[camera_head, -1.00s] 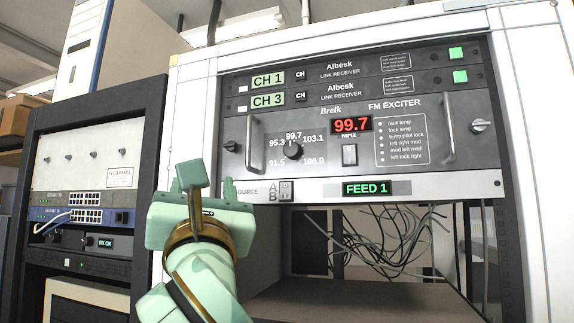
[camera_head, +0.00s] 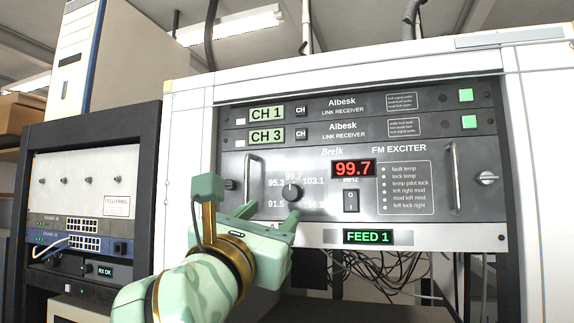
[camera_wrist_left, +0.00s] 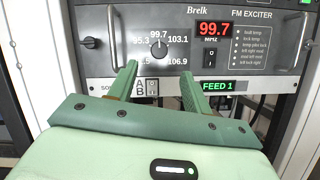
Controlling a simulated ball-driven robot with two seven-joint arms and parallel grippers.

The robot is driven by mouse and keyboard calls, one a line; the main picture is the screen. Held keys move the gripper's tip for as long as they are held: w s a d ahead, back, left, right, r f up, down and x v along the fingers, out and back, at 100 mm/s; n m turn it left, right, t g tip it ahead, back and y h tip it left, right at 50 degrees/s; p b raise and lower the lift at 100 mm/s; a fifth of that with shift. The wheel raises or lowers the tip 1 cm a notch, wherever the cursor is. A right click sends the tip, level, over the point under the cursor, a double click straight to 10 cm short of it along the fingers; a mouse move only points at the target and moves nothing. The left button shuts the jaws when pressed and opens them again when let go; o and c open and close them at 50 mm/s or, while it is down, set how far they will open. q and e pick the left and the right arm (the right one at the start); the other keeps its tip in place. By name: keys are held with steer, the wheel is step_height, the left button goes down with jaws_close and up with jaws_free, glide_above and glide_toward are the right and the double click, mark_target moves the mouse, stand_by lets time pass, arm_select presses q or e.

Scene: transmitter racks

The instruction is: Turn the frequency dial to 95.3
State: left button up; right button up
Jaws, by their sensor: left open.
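The frequency dial (camera_head: 292,193) is a small dark round knob on the FM exciter panel, ringed by the labels 91.5, 95.3, 99.7, 103.1 and 106.9. Its pointer faces up toward 99.7, and the red display (camera_head: 353,168) reads 99.7. The dial also shows in the left wrist view (camera_wrist_left: 159,50), ahead of and between the finger lines. My left gripper (camera_head: 268,212) is open and empty, just below and in front of the dial, apart from it. Its fingers (camera_wrist_left: 160,85) point at the panel and partly cover the lower labels. My right gripper is not in view.
A rocker switch (camera_head: 351,201) sits right of the dial. Metal handles (camera_head: 453,176) stand out at both ends of the exciter. A green FEED 1 display (camera_head: 368,237) is below. Another rack (camera_head: 85,200) stands at left, and loose cables hang under the exciter.

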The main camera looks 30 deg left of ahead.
mark_target(290, 193)
arm_select(q)
steer(key=p+x, duration=0.1)
steer(key=x, duration=0.7)
steer(key=shift+w, duration=0.1)
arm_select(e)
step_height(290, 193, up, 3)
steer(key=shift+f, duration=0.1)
arm_select(q)
steer(key=c, duration=1)
